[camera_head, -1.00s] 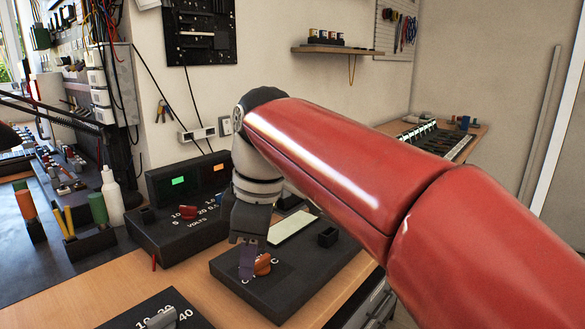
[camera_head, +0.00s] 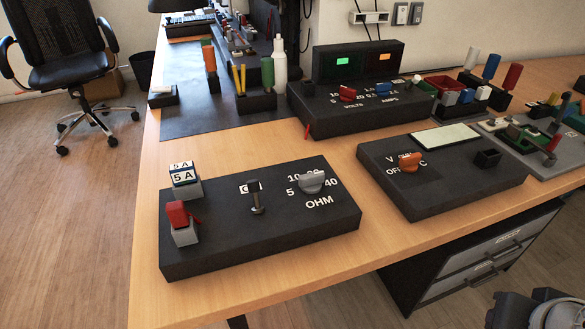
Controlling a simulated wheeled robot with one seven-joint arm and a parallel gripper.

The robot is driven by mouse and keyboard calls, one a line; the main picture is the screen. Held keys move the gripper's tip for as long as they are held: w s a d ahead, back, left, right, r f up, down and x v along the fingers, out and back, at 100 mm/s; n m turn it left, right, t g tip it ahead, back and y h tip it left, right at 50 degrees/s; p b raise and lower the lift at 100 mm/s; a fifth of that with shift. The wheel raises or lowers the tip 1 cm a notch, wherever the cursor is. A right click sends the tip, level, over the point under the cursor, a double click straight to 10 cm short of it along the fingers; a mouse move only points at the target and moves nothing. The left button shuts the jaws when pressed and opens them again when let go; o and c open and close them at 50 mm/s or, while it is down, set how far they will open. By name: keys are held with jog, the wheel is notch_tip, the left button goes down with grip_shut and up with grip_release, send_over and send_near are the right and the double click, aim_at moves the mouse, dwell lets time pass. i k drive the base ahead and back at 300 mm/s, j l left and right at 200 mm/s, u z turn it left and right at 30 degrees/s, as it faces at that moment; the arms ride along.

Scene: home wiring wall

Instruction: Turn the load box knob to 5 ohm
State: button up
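The load box (camera_head: 225,238) is a low black box on the near part of the wooden bench, marked OHM. A dark lever switch (camera_head: 256,197) stands left of the knob. My gripper is not in view; only a grey and black part of my arm shows in the bottom right corner. Nothing touches the knob.
A black meter (camera_head: 445,190) with an orange knob (camera_head: 409,161) stands right of the load box. A supply marked VOLTS and AMPS (camera_head: 360,108) is behind. A red block (camera_head: 178,214) and 5 A block (camera_head: 183,176) sit at the load box's left end.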

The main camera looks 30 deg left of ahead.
aim_at(311, 183)
jog(key=u, duration=0.4)
jog(key=k+j+u, duration=0.1)
jog(key=u, duration=0.7)
jog(key=j+u, duration=0.15)
jog(key=u, duration=0.3)
jog(key=k, duration=0.05)
